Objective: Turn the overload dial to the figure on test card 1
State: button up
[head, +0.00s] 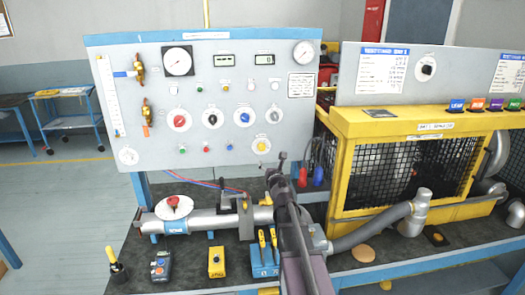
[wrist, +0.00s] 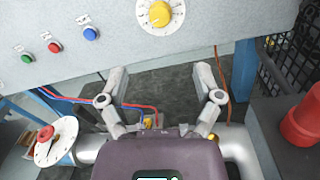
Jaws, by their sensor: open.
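A test card (head: 384,68) with a blue header and lines of figures is on the grey board at the right; its print is too small to read surely. A second card (head: 511,72) is at that board's right edge. A black dial (head: 428,68) on a white disc sits between them. The main panel holds red (head: 180,121), black (head: 212,118), blue (head: 244,117), grey (head: 274,115) and yellow (head: 261,146) dials. I cannot read which is the overload dial. My gripper (wrist: 161,78) is open and empty, below the yellow dial (wrist: 160,14) and apart from it.
A grey pipe with a red-knobbed valve (head: 173,205) lies along the bench below the panel. A yellow mesh guard (head: 350,165) stands to the right. Small boxes (head: 216,262) are at the bench front. A red object (wrist: 303,125) is right of my gripper.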

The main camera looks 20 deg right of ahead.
aim_at(262, 148)
jog(key=shift+w, duration=0.1)
jog(key=x, duration=1.3)
jog(key=shift+w+d, duration=0.1)
jog(key=shift+w, duration=0.2)
jog(key=c, duration=1.1)
